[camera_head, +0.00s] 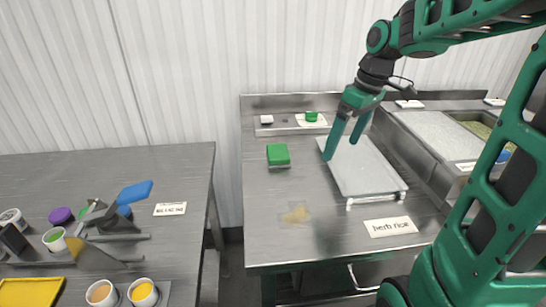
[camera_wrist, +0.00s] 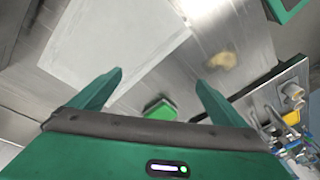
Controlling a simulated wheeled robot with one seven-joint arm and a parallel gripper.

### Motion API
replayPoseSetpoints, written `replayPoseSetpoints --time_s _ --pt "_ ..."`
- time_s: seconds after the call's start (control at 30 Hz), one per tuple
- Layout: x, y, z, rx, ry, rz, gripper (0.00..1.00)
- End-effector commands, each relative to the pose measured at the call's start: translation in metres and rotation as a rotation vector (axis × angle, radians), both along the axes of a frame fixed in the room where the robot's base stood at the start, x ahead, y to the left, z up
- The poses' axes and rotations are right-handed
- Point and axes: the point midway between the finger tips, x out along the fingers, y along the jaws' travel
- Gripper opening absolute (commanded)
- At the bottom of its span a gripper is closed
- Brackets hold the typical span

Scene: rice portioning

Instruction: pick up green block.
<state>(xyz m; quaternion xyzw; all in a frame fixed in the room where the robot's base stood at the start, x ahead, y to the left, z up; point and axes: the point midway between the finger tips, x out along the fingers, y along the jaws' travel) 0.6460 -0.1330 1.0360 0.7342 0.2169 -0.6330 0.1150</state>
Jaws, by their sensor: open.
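The green block (camera_head: 278,155) sits on the steel counter, left of the white tray; it looks like a green top on a grey base. In the wrist view the green block (camera_wrist: 160,110) lies between and beyond my fingers, partly cut off by the gripper body. My gripper (camera_head: 343,144) is open and empty above the tray's far left part, to the right of the block and apart from it. The open fingers also show in the wrist view (camera_wrist: 160,78).
The white tray (camera_head: 350,187) lies right of the block. A smaller green item (camera_head: 311,117) sits on the back ledge. A "herb rice" label (camera_head: 390,227) and a tan spill (camera_head: 296,215) are near the front. The counter around the block is mostly clear.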

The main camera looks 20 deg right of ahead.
Motion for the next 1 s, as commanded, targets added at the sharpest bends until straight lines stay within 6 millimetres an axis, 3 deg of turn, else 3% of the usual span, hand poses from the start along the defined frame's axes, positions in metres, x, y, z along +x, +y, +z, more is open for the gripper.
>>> replayPoseSetpoints --time_s 0.03,0.1,0.2,0.33,0.57,1.0 --pt "0.026 0.008 0.001 0.014 -0.020 0.116 0.96" --pt "0.056 0.022 0.004 0.033 -0.060 0.285 0.96" --pt "0.090 0.040 0.006 0.062 -0.114 0.499 0.96" --pt "0.120 0.059 0.007 0.092 -0.172 0.710 0.96" --pt "0.139 0.076 0.003 0.118 -0.220 0.870 0.96" --pt "0.144 0.097 -0.044 0.118 -0.222 0.875 0.96"
